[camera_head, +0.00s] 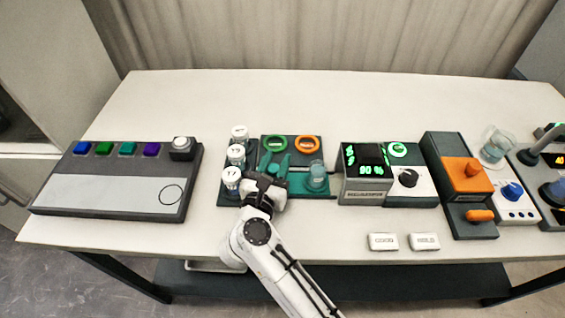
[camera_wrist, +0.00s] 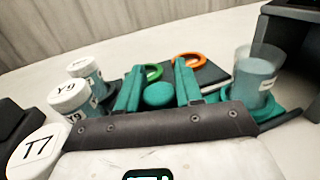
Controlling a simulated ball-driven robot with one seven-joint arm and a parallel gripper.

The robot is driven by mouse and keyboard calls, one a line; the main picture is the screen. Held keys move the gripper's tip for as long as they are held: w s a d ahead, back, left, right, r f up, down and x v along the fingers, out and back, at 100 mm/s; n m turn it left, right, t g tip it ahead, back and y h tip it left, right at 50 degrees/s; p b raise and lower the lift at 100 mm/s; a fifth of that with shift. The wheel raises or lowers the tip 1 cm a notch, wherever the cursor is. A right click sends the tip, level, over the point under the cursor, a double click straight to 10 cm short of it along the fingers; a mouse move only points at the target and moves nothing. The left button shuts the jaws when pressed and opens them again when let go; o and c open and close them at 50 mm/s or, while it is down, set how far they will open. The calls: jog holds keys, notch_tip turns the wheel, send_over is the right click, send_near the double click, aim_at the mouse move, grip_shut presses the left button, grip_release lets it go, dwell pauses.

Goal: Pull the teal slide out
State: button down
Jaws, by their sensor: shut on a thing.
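The teal slide (camera_head: 298,191) lies low on the dark base, with a clear cup (camera_head: 317,177) of teal liquid on its right part. The slide (camera_wrist: 291,101) and cup (camera_wrist: 256,75) also show at the right in the wrist view. A round teal knob (camera_wrist: 158,95) sits between the two teal fingers of my gripper (camera_wrist: 158,84). My gripper (camera_head: 274,165) is shut on this knob, at the slide's left end in the head view. How the knob joins the slide is hidden.
Several white-capped vials (camera_head: 236,153) stand close to the left of my gripper. Behind it are a green ring (camera_head: 275,144) and an orange ring (camera_head: 307,144). A display box (camera_head: 367,174) reading 90 % stands right of the cup. The table (camera_head: 400,95) is clear behind.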

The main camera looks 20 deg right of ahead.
jog(key=c, duration=1.1)
grip_release()
jog(key=shift+w+a, duration=0.1)
jog(key=shift+a, duration=0.25)
jog(key=b+v, duration=0.1)
jog(key=v, duration=0.9)
jog(key=shift+s+f+b, duration=0.1)
jog(key=shift+s+b, duration=0.2)
jog(key=shift+s, duration=0.05)
jog(key=shift+s, duration=0.1)
